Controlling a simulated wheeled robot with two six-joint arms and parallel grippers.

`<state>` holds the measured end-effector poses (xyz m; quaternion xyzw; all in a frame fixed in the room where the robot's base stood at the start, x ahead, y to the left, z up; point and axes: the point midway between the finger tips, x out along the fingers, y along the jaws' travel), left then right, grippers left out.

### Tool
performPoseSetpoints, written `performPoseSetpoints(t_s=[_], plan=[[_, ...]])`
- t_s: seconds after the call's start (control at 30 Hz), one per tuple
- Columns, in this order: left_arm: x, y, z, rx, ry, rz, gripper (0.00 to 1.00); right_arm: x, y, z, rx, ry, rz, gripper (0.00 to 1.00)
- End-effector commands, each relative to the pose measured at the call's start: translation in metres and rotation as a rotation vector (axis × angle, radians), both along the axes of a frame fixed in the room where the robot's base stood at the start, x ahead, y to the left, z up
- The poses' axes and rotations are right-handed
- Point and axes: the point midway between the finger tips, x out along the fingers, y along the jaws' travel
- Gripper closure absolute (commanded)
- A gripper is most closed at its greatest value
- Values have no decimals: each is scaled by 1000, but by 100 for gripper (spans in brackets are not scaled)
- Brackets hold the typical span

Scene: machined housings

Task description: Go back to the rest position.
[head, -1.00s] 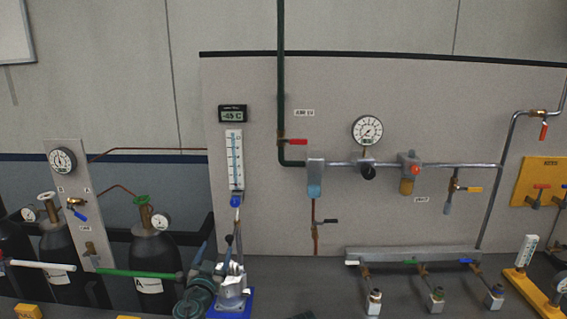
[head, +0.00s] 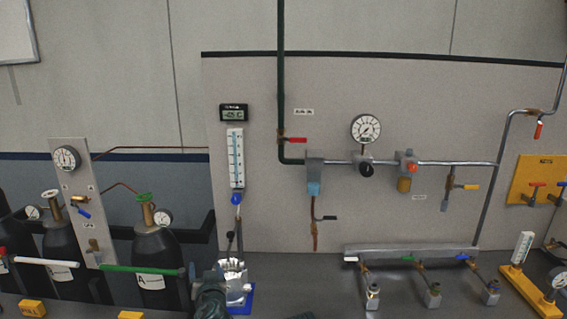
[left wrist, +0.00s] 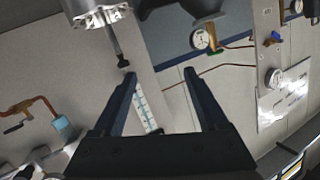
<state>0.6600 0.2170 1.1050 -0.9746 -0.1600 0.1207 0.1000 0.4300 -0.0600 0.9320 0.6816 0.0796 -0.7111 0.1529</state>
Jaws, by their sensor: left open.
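My left gripper (left wrist: 159,76) is open in the left wrist view, with nothing between its two dark fingers. In the head view my left gripper (head: 213,283) shows dark and small at the bottom, in front of the left side of a silver metal fixture (head: 238,286) on a blue base (head: 240,305). Its fingers are hard to make out there. A silver round part (left wrist: 98,10) with a dark stem shows at the top left of the left wrist view, apart from the fingers. My right gripper is not in view.
Yellow blocks (head: 32,308) lie at the front edge. A pipe manifold (head: 410,256) with three hanging fittings stands right of centre. A yellow stand (head: 520,288) is at the far right.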

Motion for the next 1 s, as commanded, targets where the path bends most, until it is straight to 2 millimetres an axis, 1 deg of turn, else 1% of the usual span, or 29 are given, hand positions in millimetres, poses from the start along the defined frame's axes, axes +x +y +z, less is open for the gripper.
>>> performPoseSetpoints(t_s=[0.07, 0.17, 0.2, 0.27, 0.3, 0.37, 0.4, 0.5, 0.6, 0.7, 0.8, 1.0], plan=[[-12, -5, -24, -18, 115, 55, 24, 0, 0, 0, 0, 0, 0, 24], [-39, -20, -67, -45, 338, 102, 24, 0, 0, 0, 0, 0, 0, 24], [-54, -30, -85, -53, 445, 105, 24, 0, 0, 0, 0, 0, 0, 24], [-78, -48, -111, -67, 610, 89, 24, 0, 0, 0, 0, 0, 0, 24], [-96, -61, -126, -75, 720, 66, 24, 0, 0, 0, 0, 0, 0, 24], [-123, -82, -144, -83, 879, 16, 24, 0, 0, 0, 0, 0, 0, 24], [-141, -96, -153, -86, 973, -24, 24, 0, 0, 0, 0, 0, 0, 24], [-179, -124, -167, -91, 1168, -128, 24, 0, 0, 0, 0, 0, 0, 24], [-207, -143, -172, -92, 1301, -215, 24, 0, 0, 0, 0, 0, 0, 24], [-223, -154, -174, -92, 1376, -271, 24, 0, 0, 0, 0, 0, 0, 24], [-230, -157, -174, -92, 1405, -294, 24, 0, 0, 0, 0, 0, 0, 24], [-230, -157, -174, -93, 1408, -296, 24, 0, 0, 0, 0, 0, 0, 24]])
